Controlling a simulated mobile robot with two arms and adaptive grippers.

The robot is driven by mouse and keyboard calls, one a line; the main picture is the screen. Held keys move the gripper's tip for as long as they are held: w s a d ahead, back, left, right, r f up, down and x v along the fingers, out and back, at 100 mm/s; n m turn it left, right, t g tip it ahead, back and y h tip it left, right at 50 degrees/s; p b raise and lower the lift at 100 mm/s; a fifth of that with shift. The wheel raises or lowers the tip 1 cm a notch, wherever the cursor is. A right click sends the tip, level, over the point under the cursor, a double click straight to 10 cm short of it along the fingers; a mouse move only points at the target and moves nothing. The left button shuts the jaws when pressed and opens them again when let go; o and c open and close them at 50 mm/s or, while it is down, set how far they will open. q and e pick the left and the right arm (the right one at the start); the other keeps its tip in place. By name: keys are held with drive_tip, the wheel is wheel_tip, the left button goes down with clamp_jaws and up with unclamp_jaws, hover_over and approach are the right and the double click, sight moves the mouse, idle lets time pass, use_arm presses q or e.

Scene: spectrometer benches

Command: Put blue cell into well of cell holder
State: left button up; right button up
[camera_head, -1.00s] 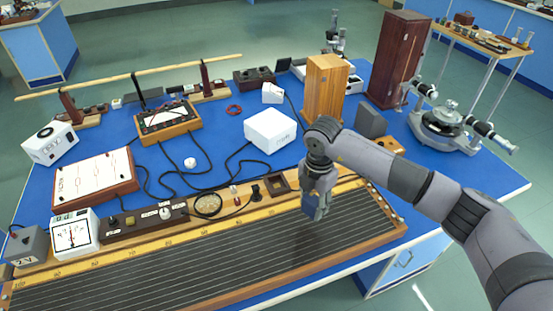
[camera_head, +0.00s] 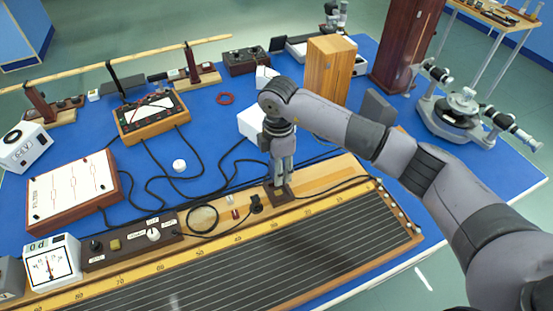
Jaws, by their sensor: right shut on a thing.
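My right gripper (camera_head: 283,182) points straight down over the small dark brown cell holder (camera_head: 280,198), which sits on the wooden bench strip behind the ruled wire board. Its fingers are shut on the blue cell, which is hardly visible between the fingers and the holder. I cannot tell how deep the cell sits in the well. My left gripper is not in view.
A white box (camera_head: 254,123) stands just behind the gripper, and a wooden block (camera_head: 328,70) is at the back right. Black cables cross the blue table.

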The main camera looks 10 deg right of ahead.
drive_tip(key=shift+s+f+b, duration=0.4)
drive_tip(key=shift+s, duration=0.1)
drive_tip(key=shift+w+f, duration=0.1)
drive_tip(key=shift+f, duration=0.2)
drive_tip(key=shift+w+f+b, duration=0.1)
drive_tip(key=shift+f+b, duration=0.2)
drive_tip(key=shift+b, duration=0.05)
drive_tip(key=shift+f+b, duration=0.5)
drive_tip(key=shift+f, duration=0.5)
drive_tip(key=shift+f+b, duration=0.5)
drive_tip(key=shift+b, duration=0.05)
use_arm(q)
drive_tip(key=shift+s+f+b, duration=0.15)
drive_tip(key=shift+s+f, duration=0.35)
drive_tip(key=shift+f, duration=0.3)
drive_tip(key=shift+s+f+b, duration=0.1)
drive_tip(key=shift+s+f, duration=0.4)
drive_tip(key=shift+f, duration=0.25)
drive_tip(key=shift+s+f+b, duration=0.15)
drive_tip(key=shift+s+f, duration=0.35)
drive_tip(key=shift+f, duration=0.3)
use_arm(e)
drive_tip(key=shift+f, duration=0.6)
